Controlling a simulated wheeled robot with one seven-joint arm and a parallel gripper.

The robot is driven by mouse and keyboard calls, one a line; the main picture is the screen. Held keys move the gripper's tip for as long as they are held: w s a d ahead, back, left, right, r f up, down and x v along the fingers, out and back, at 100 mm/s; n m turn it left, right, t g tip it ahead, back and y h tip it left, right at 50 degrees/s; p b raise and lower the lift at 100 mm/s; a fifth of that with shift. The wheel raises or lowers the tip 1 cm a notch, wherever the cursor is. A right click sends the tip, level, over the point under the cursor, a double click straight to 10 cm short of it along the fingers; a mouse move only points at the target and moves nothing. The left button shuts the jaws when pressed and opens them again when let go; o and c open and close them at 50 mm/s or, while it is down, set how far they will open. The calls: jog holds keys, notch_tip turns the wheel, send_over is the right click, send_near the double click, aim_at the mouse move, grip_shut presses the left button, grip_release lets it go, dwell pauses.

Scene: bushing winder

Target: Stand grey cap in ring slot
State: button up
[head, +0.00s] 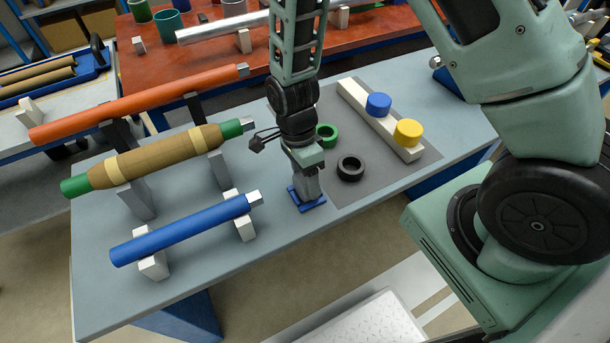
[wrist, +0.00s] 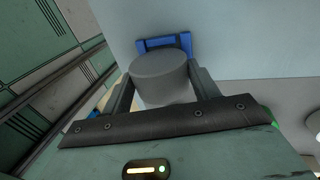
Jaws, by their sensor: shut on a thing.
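The grey cap (wrist: 160,75) is a smooth cylinder in the wrist view, held between the two fingers of my gripper (wrist: 163,90). In the head view my gripper (head: 308,184) points down over a small blue fixture (head: 312,207) near the table's front edge. The blue fixture also shows just beyond the cap in the wrist view (wrist: 150,43). The fingers largely hide the cap in the head view, and I cannot tell whether it touches the fixture. A black ring (head: 342,175) and a green ring (head: 331,143) lie on the grey mat to the right of the gripper.
A white rail (head: 357,98) on the mat (head: 385,181) bears a blue cap (head: 378,103) and a yellow cap (head: 408,131). On the left, orange (head: 140,105), tan-wound (head: 155,158) and blue rods (head: 180,230) rest on supports. Bare table lies between the blue rod and the fixture.

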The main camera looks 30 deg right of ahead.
jog(key=shift+f, duration=0.4)
dwell(0.3)
jog(key=o, duration=1.1)
jog(key=v, duration=1.7)
jog(key=shift+w+r, duration=0.15)
jog(key=shift+r, duration=0.05)
